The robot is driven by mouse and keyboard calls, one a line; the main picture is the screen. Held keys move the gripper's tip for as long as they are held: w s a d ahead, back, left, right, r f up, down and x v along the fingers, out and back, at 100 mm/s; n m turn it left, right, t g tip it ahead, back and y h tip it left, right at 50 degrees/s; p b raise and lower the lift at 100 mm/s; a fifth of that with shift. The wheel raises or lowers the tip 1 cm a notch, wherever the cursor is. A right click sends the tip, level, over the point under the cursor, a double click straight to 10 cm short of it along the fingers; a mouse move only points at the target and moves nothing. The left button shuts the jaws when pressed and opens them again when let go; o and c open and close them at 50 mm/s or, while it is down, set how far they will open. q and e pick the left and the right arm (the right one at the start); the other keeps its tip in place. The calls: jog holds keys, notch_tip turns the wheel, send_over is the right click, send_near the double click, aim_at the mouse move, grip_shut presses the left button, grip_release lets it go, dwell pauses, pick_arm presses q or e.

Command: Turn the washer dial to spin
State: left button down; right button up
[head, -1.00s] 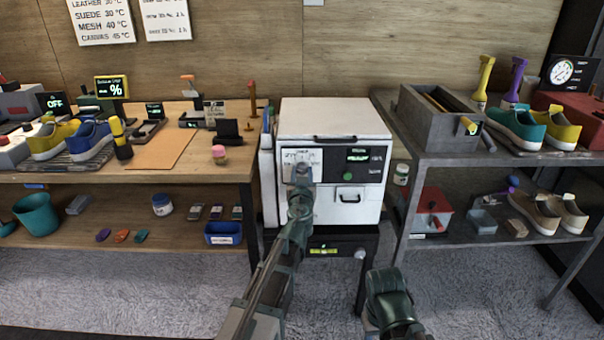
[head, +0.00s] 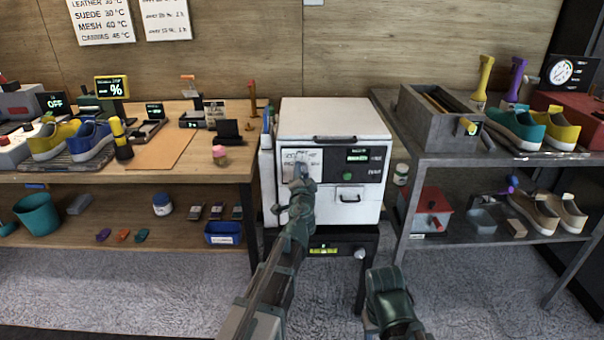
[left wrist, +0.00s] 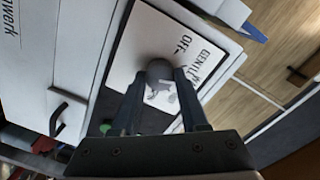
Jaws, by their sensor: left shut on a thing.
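The washer (head: 334,118) is a white box with a dark control strip on its front, standing on a dark stand in the middle of the head view. Its white dial label (head: 317,163) is at the strip's left end. My left gripper (head: 301,172) reaches up to this label and covers the dial there. In the left wrist view, the round grey dial (left wrist: 159,70) sits between the fingers, which are shut on it. The words GENTLE and OFF show on the label; other lettering is hidden. Part of my right arm shows low in the head view, without its fingers.
A green button (head: 347,176) and small lit display (head: 357,155) are right of the label. A drawer handle (head: 350,198) is below. A wooden bench (head: 215,176) stands left and a grey shelf (head: 440,160) right, both loaded.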

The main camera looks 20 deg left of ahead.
pick_arm(q)
jog(key=m, duration=0.4)
jog(key=shift+d+m, duration=0.1)
jog(key=shift+m, duration=0.2)
jog(key=m, duration=0.4)
jog(key=shift+y, duration=0.3)
jog(key=m, duration=0.4)
jog(key=shift+m, duration=0.4)
jog(key=m, duration=0.4)
jog(key=shift+s+f+m, duration=0.1)
jog(key=shift+m, duration=0.5)
jog(key=shift+c, duration=2.1)
grip_release()
